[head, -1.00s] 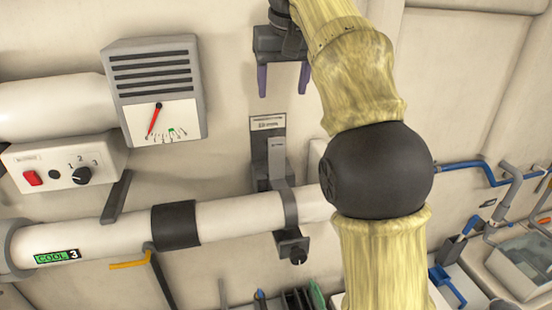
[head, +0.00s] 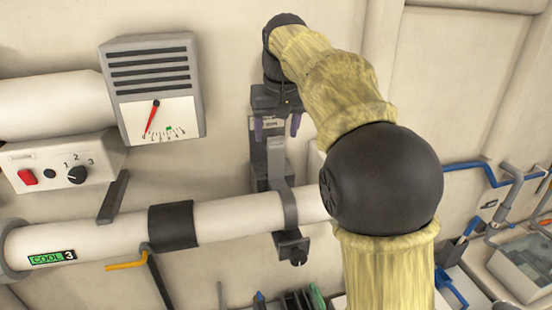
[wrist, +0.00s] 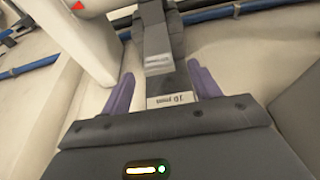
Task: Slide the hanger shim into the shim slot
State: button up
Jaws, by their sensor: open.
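A light grey upright piece (head: 276,157), which looks like the hanger shim, stands against a dark hanger bracket (head: 259,172) on the wall, just above the pipe strap. In the wrist view a grey block (wrist: 157,42) shows beyond the fingers. I cannot tell where the shim slot is or how deep the shim sits. My gripper (head: 276,125) is open, with its purple fingers on either side of the bracket's labelled top. In the wrist view the label (wrist: 171,99) lies between the fingers (wrist: 160,70). The fingers hold nothing that I can see.
A white pipe (head: 112,230) runs across below the bracket, with a strap clamp (head: 290,243) around it. A gauge box (head: 152,90) and a switch panel (head: 62,165) are on the wall to the left. Blue piping (head: 478,168) and tools are at the right.

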aim_at(276, 143)
jog(key=shift+p+x, duration=1)
jog(key=shift+x, duration=1.65)
jog(key=shift+r, duration=0.1)
jog(key=shift+c, duration=0.4)
jog(key=c, duration=1.1)
jog(key=shift+r, duration=0.15)
notch_tip(276, 143, up, 10)
jog(key=shift+w+f, duration=0.1)
jog(key=shift+f, duration=0.05)
